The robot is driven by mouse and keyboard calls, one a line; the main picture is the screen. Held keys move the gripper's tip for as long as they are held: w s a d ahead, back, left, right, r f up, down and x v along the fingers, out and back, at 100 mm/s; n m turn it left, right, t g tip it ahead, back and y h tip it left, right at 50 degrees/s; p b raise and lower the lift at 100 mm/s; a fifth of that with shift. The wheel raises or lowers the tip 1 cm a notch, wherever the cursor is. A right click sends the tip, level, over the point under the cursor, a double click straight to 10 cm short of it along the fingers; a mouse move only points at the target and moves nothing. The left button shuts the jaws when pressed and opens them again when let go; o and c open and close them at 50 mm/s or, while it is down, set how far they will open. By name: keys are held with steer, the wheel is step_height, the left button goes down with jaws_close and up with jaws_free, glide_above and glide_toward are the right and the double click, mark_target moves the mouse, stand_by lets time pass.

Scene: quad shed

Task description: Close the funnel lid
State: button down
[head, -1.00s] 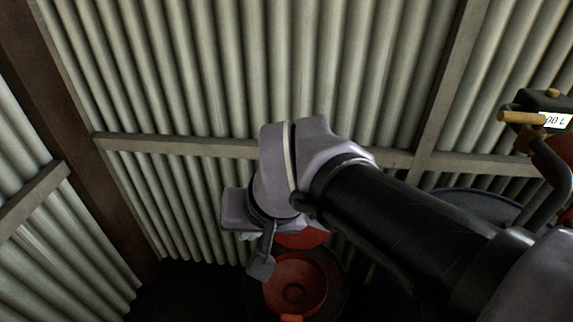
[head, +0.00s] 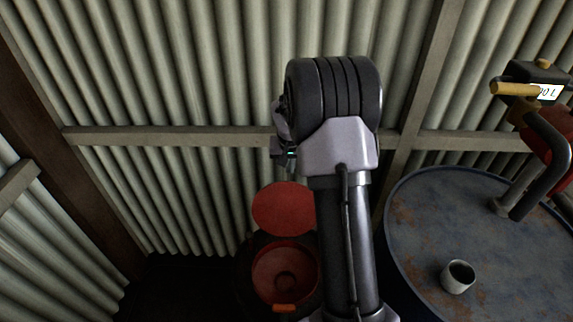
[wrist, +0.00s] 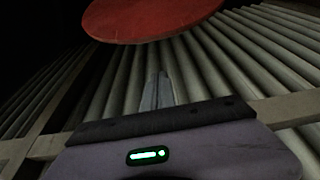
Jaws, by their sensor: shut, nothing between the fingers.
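The red funnel (head: 285,275) sits low in the head view on top of a dark drum. Its round red lid (head: 284,208) stands open, tilted up at the back of the funnel. An orange tab (head: 284,308) shows at the funnel's front edge. In the wrist view the lid (wrist: 150,18) fills the top, and my gripper (wrist: 163,76) points toward it from below with its fingers shut and empty. A gap shows between fingertips and lid. In the head view my arm hides most of the gripper, which is behind and above the lid.
A blue rusty drum (head: 430,235) stands at right with a cup (head: 457,277) on it. Corrugated walls (head: 180,70) with wooden rails close off the back and left.

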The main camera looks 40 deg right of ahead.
mark_target(286, 207)
steer(key=f+b, duration=0.1)
steer(key=s+a+f+b, duration=0.1)
steer(key=f, duration=0.1)
steer(key=s+f+b, duration=0.1)
steer(key=shift+a+f, duration=0.2)
steer(key=shift+a, duration=0.1)
steer(key=shift+s+d+r, duration=0.1)
